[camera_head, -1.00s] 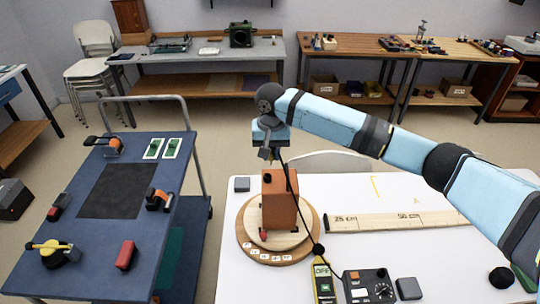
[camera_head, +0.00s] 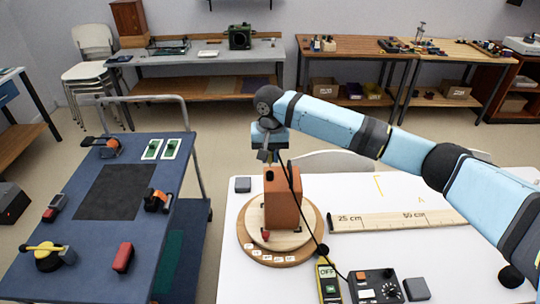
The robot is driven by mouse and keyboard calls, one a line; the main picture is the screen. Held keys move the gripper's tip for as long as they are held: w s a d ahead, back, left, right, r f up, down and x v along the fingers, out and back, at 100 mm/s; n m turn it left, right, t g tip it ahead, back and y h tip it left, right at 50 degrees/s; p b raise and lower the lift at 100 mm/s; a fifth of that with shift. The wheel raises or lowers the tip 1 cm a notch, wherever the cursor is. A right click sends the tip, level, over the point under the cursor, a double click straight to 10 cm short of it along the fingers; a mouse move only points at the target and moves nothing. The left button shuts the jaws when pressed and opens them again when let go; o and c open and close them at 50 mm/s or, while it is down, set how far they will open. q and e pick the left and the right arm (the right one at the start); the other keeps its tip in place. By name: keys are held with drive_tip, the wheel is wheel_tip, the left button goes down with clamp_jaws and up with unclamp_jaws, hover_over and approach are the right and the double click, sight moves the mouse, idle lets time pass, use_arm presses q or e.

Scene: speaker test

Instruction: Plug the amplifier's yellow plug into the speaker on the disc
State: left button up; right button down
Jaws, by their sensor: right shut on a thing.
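The speaker is an orange-brown box (camera_head: 283,208) standing upright on the round wooden disc (camera_head: 312,236), which has small white labels along its front rim. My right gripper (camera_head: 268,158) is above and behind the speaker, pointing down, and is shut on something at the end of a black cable. That is likely the plug, but its yellow colour cannot be made out. Whether the plug touches the speaker cannot be told. My left gripper is out of view.
A wooden ruler (camera_head: 395,219) lies right of the disc. Another grey block (camera_head: 243,184) is behind left. A blue trolley (camera_head: 95,235) with several items stands left.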

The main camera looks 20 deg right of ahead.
sight(270, 161)
drive_tip(key=shift+f+b, duration=1.1)
drive_tip(key=shift+b, duration=0.05)
drive_tip(key=shift+p, duration=0.55)
drive_tip(key=shift+f, duration=0.4)
drive_tip(key=shift+f+p, duration=0.5)
drive_tip(key=shift+f, duration=0.1)
drive_tip(key=c, duration=1)
unclamp_jaws()
drive_tip(key=shift+o, duration=0.2)
drive_tip(key=shift+r, duration=0.1)
